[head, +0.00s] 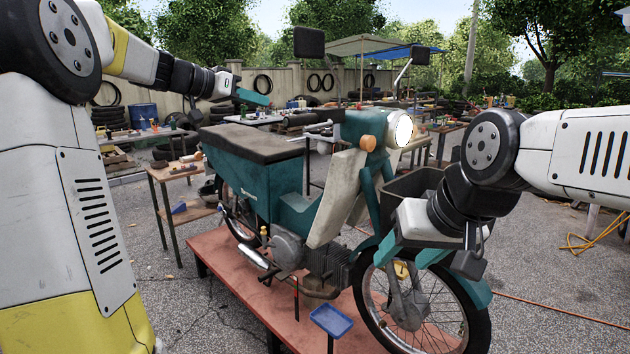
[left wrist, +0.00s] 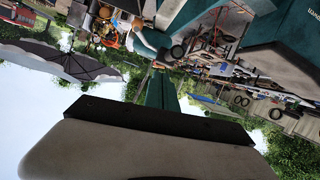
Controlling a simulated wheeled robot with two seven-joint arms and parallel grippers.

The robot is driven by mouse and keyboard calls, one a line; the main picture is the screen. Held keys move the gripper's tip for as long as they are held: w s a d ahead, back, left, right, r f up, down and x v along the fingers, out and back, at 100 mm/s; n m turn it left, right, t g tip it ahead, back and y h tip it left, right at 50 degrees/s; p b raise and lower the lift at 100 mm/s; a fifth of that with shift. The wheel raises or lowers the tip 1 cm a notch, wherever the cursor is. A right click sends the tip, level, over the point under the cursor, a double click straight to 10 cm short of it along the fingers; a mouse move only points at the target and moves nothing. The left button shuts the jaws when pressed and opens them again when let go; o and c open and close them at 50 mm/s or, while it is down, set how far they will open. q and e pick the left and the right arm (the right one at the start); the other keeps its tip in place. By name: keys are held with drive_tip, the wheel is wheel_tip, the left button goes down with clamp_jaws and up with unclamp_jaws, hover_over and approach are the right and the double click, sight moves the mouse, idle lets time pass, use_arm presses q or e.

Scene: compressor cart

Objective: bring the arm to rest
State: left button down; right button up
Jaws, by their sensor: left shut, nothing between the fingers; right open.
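My left arm comes in at the top left of the head view. Its gripper (head: 255,86) is shut and empty, held in the air above and behind the motorbike seat (head: 255,142). In the left wrist view the shut fingers (left wrist: 160,90) stick out past the dark gripper body with nothing between them. My right arm comes in from the right. Its gripper (head: 411,254) is open and points down in front of the motorbike's front wheel (head: 452,315); I cannot tell whether it touches the bike.
The teal motorbike (head: 285,210) stands on a reddish platform (head: 215,262). A small blue tray (head: 331,320) stands at its front. A side table (head: 165,172) is at the left. Worktables and tyres line the wall behind.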

use_arm(q)
drive_tip(key=s+f+n+g+y, duration=0.1)
drive_tip(key=s+f+n+y, duration=0.1)
drive_tip(key=s+f, duration=0.5)
drive_tip(key=s+f+n+g+y, duration=0.1)
drive_tip(key=s+f, duration=0.6)
drive_tip(key=s, duration=0.9)
drive_tip(key=s+f+n+g+y, duration=0.1)
drive_tip(key=s+f+n+y, duration=0.3)
drive_tip(key=s+f, duration=0.3)
drive_tip(key=s+y, duration=0.1)
drive_tip(key=s, duration=0.3)
drive_tip(key=shift+s+a+y, duration=0.15)
drive_tip(key=shift+s+y, duration=0.1)
drive_tip(key=shift+y, duration=0.05)
drive_tip(key=shift+r, duration=0.1)
